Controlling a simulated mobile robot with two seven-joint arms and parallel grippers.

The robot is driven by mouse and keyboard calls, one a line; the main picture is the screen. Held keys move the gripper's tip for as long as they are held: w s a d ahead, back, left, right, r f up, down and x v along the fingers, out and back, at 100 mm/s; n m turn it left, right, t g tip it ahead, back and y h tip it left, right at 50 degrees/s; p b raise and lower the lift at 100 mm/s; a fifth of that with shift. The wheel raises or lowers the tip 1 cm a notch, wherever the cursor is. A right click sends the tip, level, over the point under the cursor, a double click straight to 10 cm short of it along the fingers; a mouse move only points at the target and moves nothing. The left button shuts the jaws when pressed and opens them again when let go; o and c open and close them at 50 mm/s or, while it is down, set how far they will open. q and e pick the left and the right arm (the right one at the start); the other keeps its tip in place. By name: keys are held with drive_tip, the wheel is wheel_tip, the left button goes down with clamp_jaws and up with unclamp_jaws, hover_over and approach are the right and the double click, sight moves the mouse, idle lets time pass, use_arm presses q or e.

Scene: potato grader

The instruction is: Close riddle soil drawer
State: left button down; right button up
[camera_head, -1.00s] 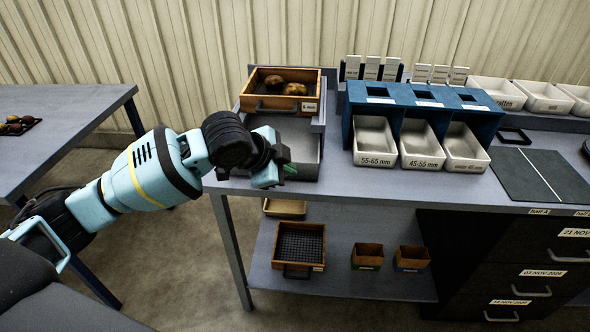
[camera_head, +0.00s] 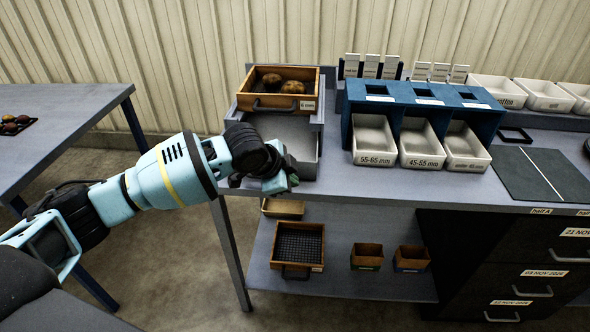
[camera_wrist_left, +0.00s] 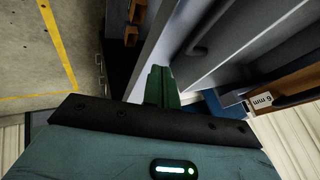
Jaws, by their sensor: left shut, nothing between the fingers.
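The riddle stand at the table's left end has a wooden riddle box (camera_head: 268,101) with potatoes on top. Below it the grey soil drawer (camera_head: 298,134) stands pulled out toward me, its inside showing. My left gripper (camera_head: 291,180) is low at the drawer's front and hides its front left part. Its green fingers (camera_wrist_left: 162,87) are shut and empty. In the left wrist view they are close to the grey drawer front (camera_wrist_left: 205,55), which has a dark handle (camera_wrist_left: 196,40). I cannot tell whether they touch it. My right gripper is not in view.
A blue grader (camera_head: 425,105) with several white trays stands to the right. A lower shelf (camera_head: 340,287) holds a meshed box (camera_head: 299,245) and small wooden boxes. Another table (camera_head: 60,130) is at the left. The tabletop between the stand and the grader is clear.

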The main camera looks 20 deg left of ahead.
sight(303, 176)
use_arm(q)
drive_tip(key=w, duration=0.2)
drive_tip(key=w+f, duration=0.1)
drive_tip(key=shift+w+a, duration=0.25)
drive_tip(key=shift+w, duration=0.1)
drive_tip(key=shift+w+a+r, duration=0.1)
drive_tip(key=shift+w, duration=0.25)
